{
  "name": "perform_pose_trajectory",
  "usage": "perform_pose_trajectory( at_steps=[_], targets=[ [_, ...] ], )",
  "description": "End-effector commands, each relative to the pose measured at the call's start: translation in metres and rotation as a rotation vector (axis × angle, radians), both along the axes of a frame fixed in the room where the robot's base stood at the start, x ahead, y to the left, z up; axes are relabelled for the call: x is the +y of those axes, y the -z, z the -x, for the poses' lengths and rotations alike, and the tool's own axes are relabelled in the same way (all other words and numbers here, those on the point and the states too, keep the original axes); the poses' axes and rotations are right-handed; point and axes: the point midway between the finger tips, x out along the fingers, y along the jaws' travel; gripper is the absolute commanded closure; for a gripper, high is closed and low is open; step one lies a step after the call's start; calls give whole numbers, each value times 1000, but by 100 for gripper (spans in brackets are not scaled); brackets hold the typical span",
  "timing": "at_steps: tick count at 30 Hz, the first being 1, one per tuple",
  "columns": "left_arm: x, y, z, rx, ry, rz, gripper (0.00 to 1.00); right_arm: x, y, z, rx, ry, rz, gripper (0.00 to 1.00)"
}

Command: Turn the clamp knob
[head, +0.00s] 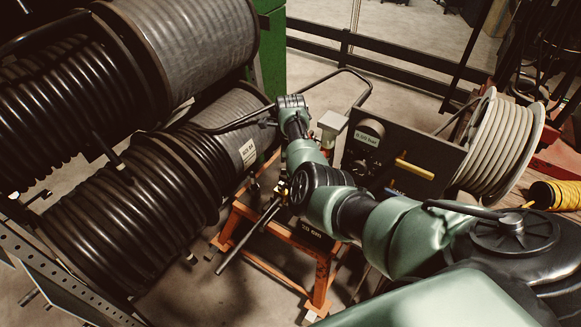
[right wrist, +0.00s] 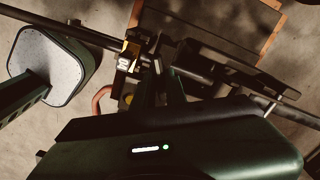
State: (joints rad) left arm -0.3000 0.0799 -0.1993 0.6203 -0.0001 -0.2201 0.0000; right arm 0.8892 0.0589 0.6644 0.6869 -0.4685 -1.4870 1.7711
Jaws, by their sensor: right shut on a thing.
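My right arm comes in from the lower right of the head view and bends over the orange stand (head: 275,226); its gripper is not clearly visible there. In the right wrist view my right gripper (right wrist: 158,72) is dark and shut at the clamp, beside a small brass-coloured fitting (right wrist: 129,58). The clamp knob is mostly hidden between the dark fingers, and its angle cannot be told. A long dark rod (right wrist: 62,24) runs through the clamp; it also shows left of my arm in the head view (head: 238,243). My left gripper is not in view.
Large reels of black hose (head: 125,205) crowd the left. A dark panel (head: 425,160) with a yellow handle (head: 414,169) and a reel of pale hose (head: 505,143) stand to the right. A grey padded plate (right wrist: 52,62) shows in the wrist view. Open floor lies below the stand.

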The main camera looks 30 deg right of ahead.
Motion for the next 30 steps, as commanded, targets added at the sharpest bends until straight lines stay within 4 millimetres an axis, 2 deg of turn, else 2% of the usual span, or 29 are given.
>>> perform_pose_trajectory(
  at_steps=[11, 12, 13, 14, 24, 30],
  targets=[
    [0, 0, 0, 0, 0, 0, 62, 0, 0, 0, 0, 2, 0, 100],
    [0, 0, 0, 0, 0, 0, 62, 0, 0, 0, 0, 2, 0, 76],
    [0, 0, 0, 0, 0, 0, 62, 0, 0, 0, 0, 2, 0, 68],
    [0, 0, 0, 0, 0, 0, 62, 0, 0, 0, 0, 2, 0, 65],
    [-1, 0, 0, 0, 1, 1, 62, 0, -3, -1, -1, 2, 0, 65],
    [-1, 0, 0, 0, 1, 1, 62, 0, -30, -1, -4, 2, 1, 65]
  ],
)
